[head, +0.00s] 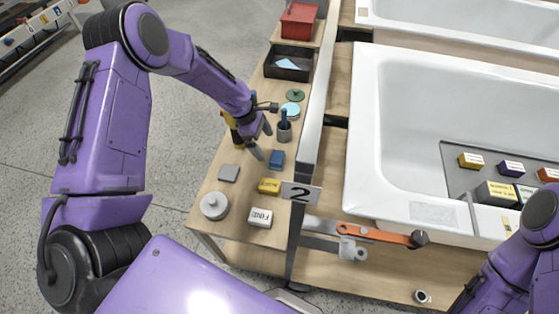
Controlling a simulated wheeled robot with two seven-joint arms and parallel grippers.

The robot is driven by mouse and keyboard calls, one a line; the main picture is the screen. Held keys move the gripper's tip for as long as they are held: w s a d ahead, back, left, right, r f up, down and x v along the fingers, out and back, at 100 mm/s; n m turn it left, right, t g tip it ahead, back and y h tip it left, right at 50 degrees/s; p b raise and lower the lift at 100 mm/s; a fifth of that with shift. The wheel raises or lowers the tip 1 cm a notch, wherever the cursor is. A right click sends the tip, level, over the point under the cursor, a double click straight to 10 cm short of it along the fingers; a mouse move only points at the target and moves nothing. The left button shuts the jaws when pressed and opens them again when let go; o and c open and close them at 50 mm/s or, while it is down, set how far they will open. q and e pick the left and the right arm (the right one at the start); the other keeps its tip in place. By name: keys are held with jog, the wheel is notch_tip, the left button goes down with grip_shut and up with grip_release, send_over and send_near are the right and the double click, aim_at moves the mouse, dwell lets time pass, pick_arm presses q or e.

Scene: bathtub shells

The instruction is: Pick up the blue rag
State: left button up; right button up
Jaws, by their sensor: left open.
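A small blue folded piece (277,160), which looks like the blue rag, lies on the narrow wooden side table (205,205). My left gripper (263,141) is above the table, just behind and left of the blue piece. Its fingers are apart and point down toward the table, with nothing seen between them. The gripper and the blue piece look apart, though the exact height gap cannot be told. My right arm shows at the lower right, but its gripper is outside the picture.
Close by are a grey cup with a blue-handled tool (284,127), a grey block (229,173), a yellow block (269,186), a white block (260,217) and a round lidded tin (214,206). A black tray (289,63) stands behind. A metal rail (310,130) edges the table's right side.

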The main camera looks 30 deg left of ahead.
aim_at(277, 157)
pick_arm(q)
jog(key=x, duration=0.4)
jog(key=shift+w+d+f, duration=0.1)
jog(key=shift+d+f, duration=0.05)
jog(key=shift+w+d+f+p, duration=0.1)
jog(key=shift+d+f+p, duration=0.1)
jog(key=shift+f+p, duration=0.2)
jog(key=x, duration=0.3)
jog(key=p+x, duration=0.1)
jog(key=shift+w+d+f, duration=0.15)
jog(key=shift+w+d, duration=0.1)
jog(key=shift+w, duration=0.15)
jog(key=c, duration=1.1)
